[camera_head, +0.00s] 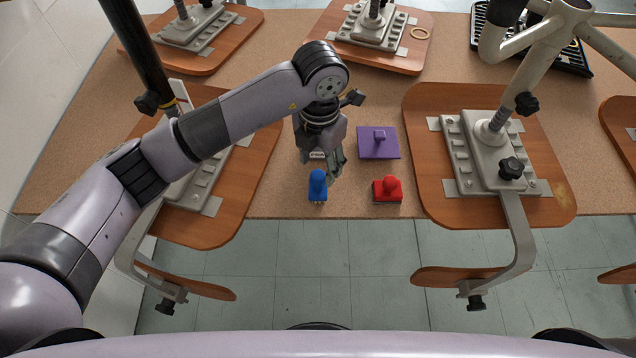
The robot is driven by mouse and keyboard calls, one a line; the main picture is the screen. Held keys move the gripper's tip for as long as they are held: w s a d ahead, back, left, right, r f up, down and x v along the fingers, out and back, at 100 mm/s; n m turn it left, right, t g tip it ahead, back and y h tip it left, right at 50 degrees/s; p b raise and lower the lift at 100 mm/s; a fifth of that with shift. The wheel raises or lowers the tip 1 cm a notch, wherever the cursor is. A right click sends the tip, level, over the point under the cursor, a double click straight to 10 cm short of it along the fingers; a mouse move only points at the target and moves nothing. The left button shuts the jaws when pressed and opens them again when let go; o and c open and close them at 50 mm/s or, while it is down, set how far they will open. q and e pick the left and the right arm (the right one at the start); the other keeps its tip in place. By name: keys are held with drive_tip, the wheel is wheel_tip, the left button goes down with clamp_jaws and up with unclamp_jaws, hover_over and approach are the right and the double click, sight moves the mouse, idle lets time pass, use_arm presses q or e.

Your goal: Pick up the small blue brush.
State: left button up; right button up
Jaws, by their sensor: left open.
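The small blue brush (317,186) stands upright near the front edge of the brown board, with pale bristles under its blue handle. My left gripper (334,172) points down just behind and slightly right of the brush. Its fingers are open, and I see nothing held between them. The gap between the near finger and the brush is too small to judge. My right gripper does not show.
A red block with a knob (387,190) stands right of the brush. A purple square plate with a knob (379,141) lies behind it. Wooden chair parts with metal brackets flank this space, at left (258,165) and right (425,105).

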sight(319, 175)
use_arm(q)
wheel_tip(319, 175, down, 5)
drive_tip(key=shift+r+p, duration=0.15)
drive_tip(key=shift+p, duration=0.65)
drive_tip(key=shift+f, duration=0.5)
clamp_jaws()
